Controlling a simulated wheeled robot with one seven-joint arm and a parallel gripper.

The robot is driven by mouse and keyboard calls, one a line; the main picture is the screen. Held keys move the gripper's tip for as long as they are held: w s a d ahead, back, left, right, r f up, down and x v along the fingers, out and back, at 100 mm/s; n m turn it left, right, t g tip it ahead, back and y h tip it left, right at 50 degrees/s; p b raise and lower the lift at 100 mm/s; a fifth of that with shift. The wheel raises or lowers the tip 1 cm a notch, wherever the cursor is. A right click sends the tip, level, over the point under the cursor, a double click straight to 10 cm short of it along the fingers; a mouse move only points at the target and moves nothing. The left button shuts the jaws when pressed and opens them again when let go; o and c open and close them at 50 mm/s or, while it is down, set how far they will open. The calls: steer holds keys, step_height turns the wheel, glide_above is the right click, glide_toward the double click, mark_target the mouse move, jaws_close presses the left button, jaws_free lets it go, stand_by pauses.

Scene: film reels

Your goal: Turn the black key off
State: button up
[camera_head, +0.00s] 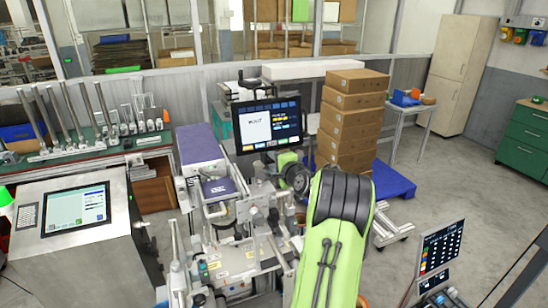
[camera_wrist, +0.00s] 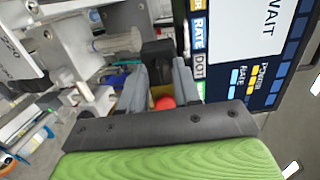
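A dark, blocky part (camera_wrist: 157,52), which looks like the black key, shows at the tips of my gripper (camera_wrist: 160,70) in the wrist view. The two grey fingers stand apart, one on each side of its lower end. I cannot tell whether they touch it or only flank it. A red round part (camera_wrist: 165,102) shows between the fingers, nearer the palm. In the head view my gripper (camera_head: 289,160) is by the machine, just below the black monitor (camera_head: 268,124); the key cannot be made out there.
The monitor, reading "WAIT", stands close to the right of my fingers in the wrist view (camera_wrist: 245,50). Metal machine parts (camera_wrist: 85,35) crowd the left. In the head view, stacked cardboard boxes (camera_head: 352,118) stand on a blue pallet (camera_head: 393,180) behind my arm.

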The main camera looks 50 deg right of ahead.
steer(key=shift+w+d+f, duration=0.1)
steer(key=shift+w+d, duration=0.05)
steer(key=shift+w, duration=0.1)
steer(key=shift+c, duration=0.5)
jaws_close()
